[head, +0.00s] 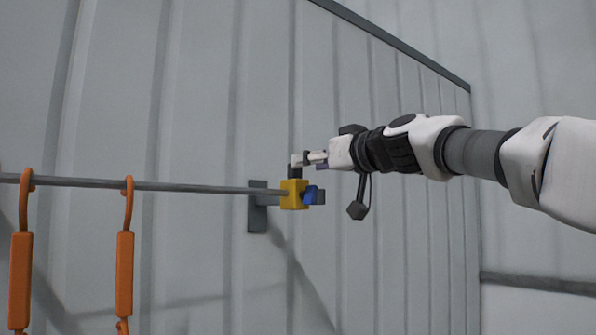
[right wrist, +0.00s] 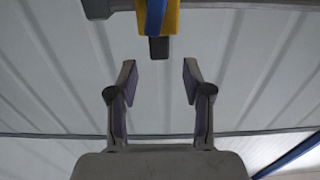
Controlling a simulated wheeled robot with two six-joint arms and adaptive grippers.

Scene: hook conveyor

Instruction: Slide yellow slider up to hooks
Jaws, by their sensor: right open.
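The yellow slider (head: 291,196) sits on a thin grey rod near the rod's right end. A short dark handle (head: 294,173) stands up from it. Two orange hooks hang from the rod to the left, one at the far left (head: 20,280) and one nearer the slider (head: 124,275), with a clear gap between. My right gripper (head: 303,160) is beside the slider's handle, slightly above the slider. In the right wrist view the gripper (right wrist: 160,75) is open and empty, with the yellow slider (right wrist: 173,18) and dark handle (right wrist: 159,48) just beyond its fingertips. My left gripper is out of view.
The grey rod (head: 200,188) runs across the left half, bare between the slider and the nearer hook. A grey bracket (head: 257,207) on the corrugated wall (head: 400,250) is behind the slider. A blue part (head: 310,195) is at the slider's right side.

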